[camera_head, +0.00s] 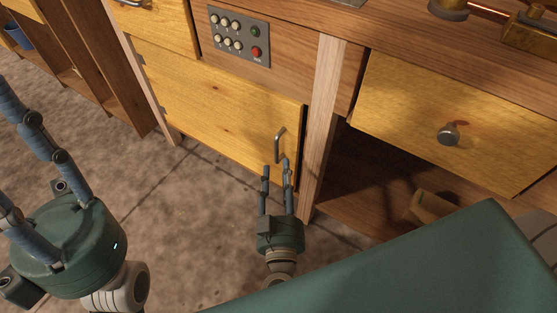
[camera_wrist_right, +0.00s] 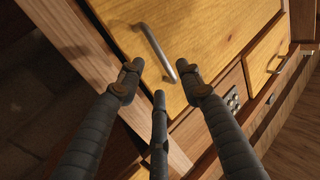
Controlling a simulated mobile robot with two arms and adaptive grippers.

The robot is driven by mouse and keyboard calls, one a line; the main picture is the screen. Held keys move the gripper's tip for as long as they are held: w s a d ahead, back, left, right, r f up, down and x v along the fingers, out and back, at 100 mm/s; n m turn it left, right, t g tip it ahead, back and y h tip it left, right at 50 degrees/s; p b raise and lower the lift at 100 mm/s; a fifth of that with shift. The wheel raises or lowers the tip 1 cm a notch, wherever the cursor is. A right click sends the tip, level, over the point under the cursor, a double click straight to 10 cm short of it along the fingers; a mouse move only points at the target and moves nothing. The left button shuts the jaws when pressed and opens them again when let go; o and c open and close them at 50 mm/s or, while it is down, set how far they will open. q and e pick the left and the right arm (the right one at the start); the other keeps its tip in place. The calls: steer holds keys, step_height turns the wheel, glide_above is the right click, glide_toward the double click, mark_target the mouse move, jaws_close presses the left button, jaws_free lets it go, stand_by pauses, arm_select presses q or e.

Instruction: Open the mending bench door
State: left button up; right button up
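The mending bench door (camera_head: 205,105) is a yellow wooden panel below the button panel, and it looks shut. Its metal bar handle (camera_head: 280,146) is near the door's right edge. My right gripper (camera_head: 277,168) is just in front of the handle, its fingers pointing at it. In the right wrist view the door (camera_wrist_right: 200,32) and handle (camera_wrist_right: 157,50) lie ahead of the fingers. The right fingers (camera_wrist_right: 160,85) are spread, with nothing between them. My left gripper (camera_head: 40,135) is at the left, away from the door, with its fingers apart and empty.
A grey button panel (camera_head: 238,36) with a red button is above the door. A wooden post (camera_head: 322,115) stands just right of the handle. Further right is a drawer (camera_head: 455,120) with a round knob over an open shelf. The stone floor (camera_head: 185,215) before the door is clear.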

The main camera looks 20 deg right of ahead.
mark_target(279, 158)
steer(key=b+x, duration=0.1)
steer(key=x, duration=0.4)
steer(key=shift+w+d, duration=0.15)
steer(key=shift+w, duration=0.15)
jaws_close()
